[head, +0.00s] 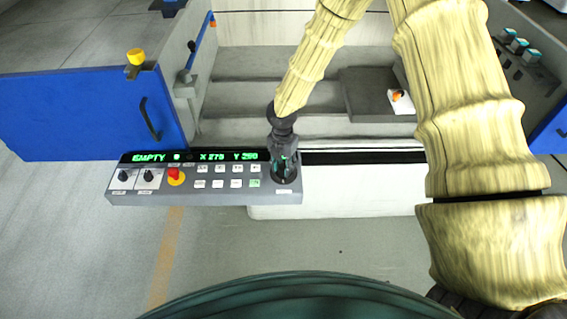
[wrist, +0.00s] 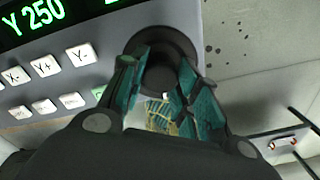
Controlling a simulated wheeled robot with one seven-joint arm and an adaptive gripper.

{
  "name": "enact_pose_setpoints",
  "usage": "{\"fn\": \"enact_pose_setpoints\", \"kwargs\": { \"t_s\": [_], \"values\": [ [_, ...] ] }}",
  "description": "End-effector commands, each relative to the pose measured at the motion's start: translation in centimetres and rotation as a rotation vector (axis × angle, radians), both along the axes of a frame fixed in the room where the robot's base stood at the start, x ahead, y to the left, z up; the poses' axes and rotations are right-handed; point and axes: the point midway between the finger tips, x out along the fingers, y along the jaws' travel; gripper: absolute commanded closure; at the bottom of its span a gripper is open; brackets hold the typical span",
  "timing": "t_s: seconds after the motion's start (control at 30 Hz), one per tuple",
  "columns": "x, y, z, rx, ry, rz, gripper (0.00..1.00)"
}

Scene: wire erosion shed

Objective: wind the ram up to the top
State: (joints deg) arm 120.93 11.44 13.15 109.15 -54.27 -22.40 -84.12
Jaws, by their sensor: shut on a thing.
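A control panel (head: 205,198) lies in front of the machine's open tank. My gripper (head: 284,165) points down at the panel's right end in the head view. In the wrist view, my gripper (wrist: 165,85) has its teal fingers on either side of a round black knob (wrist: 168,45), shut on it. In the head view my gripper mostly hides the knob. I cannot make out the ram in either view.
White buttons (head: 218,183), a red knob on a yellow base (head: 175,175) and two black dials (head: 148,176) sit left of my gripper. A blue door (head: 90,115) stands at the left. Inside the tank, a white plate (head: 401,108) carries a small orange part.

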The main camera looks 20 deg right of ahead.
Motion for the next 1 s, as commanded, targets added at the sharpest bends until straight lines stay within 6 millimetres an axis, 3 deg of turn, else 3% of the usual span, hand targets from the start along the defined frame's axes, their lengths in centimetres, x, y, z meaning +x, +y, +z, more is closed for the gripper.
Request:
{"fn": "enact_pose_setpoints", "kwargs": {
  "t_s": [0.7,0.73,0.83,1.0],
  "values": [
    [0.07,0.0,0.02,0.0,-0.001,0.076,0.92],
    [0.07,0.0,0.02,0.0,-0.001,0.076,0.65],
    [0.06,0.0,0.02,0.0,-0.001,0.075,0.47],
    [0.03,0.0,0.0,0.0,0.0,0.075,0.46]
  ]
}}
